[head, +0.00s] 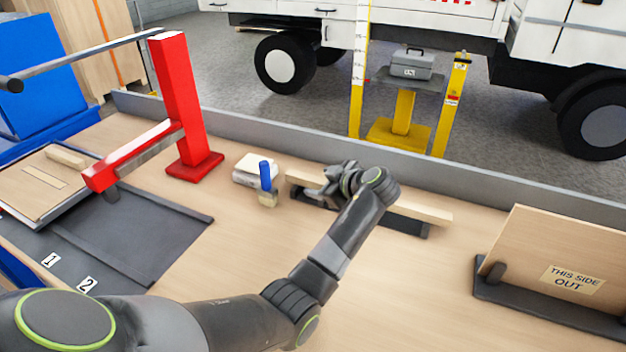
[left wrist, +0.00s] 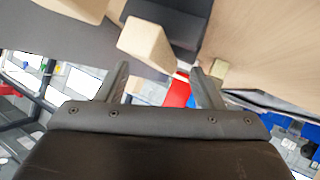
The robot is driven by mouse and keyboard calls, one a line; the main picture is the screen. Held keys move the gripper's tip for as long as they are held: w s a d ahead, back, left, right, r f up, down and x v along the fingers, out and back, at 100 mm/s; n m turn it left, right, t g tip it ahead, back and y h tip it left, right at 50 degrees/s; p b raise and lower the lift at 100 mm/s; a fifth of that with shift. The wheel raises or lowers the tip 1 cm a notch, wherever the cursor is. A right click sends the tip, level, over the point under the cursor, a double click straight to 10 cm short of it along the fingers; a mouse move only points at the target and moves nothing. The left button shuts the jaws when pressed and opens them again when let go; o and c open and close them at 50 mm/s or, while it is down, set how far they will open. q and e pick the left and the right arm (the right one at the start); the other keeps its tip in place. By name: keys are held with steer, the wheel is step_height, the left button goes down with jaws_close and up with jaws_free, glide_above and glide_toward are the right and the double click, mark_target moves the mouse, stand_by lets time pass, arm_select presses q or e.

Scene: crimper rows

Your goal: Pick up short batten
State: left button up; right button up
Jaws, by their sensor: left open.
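A pale wooden batten (head: 425,212) lies on a black holder (head: 408,226) on the bench; my left gripper (head: 322,187) covers part of it. Pale wood also shows left of the gripper; I cannot tell whether it is the same piece. In the left wrist view, a square-ended batten (left wrist: 147,42) lies just beyond my open fingers (left wrist: 159,70), between their lines. A second wooden piece (left wrist: 85,6) is at the top edge. I cannot tell which is the short batten. The left gripper appears empty. My right gripper is not in view.
A red press (head: 178,105) stands at left behind a dark mat (head: 150,235) marked 1 and 2. A blue-handled tool (head: 266,178) and pale stack (head: 250,172) stand left of the holder. A board marked THIS SIDE OUT (head: 550,250) stands at right. The front middle bench is clear.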

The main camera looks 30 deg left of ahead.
mark_target(316, 181)
arm_select(q)
steer(key=x, duration=0.3)
steer(key=shift+w+a+f, duration=0.1)
steer(key=shift+w+a, duration=0.05)
steer(key=shift+a, duration=0.15)
steer(key=shift+d, duration=0.1)
steer(key=c, duration=1.2)
